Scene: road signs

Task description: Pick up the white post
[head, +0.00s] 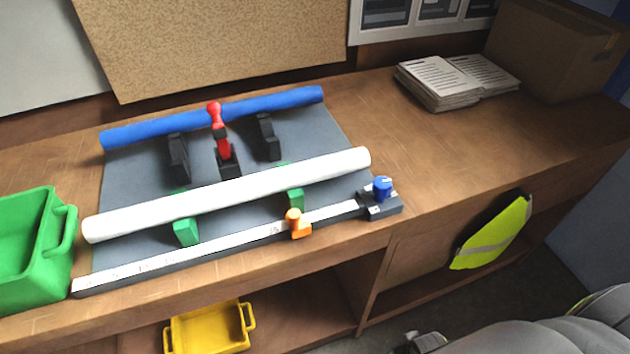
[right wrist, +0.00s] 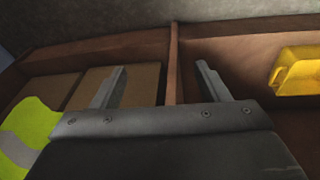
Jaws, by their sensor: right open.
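The white post (head: 235,190) is a long white tube lying across two green supports (head: 186,232) on a grey mat (head: 140,190) on the workbench. Its right end is a little higher in the head view than its left end. My right gripper (right wrist: 158,85) is open and empty in the right wrist view, its two fingers wide apart, facing the shelves under the bench and away from the post. In the head view only part of my right arm shows at the bottom right. My left gripper is not in view.
A blue tube (head: 215,115) lies behind on black supports, with a red-handled clamp (head: 218,130) between them. A ruler rail (head: 230,243) with an orange slider (head: 298,224) runs in front. A green bin (head: 35,250) stands left. Papers (head: 455,82) and a box (head: 555,45) are back right.

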